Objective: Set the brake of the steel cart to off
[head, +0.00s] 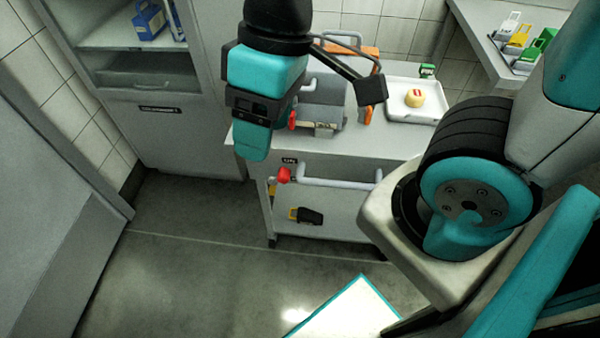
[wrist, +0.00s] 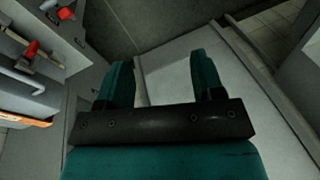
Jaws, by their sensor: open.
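The steel cart (head: 365,150) stands right of centre in the head view, with a pale push bar (head: 340,183) on its near side. A red knob (head: 284,175), which looks like the brake lever's end, sits at the left end of that bar, below a dark "ON" label (head: 289,160). A second label beside the knob is mostly covered. My gripper (head: 254,150) hangs above and left of the knob, apart from it. In the wrist view my gripper (wrist: 160,78) is open and empty, its two teal fingers spread.
A yellow-and-black tool (head: 306,215) lies on the lower shelf. A cabinet (head: 165,135) stands at left. The floor (head: 190,235) in front is clear.

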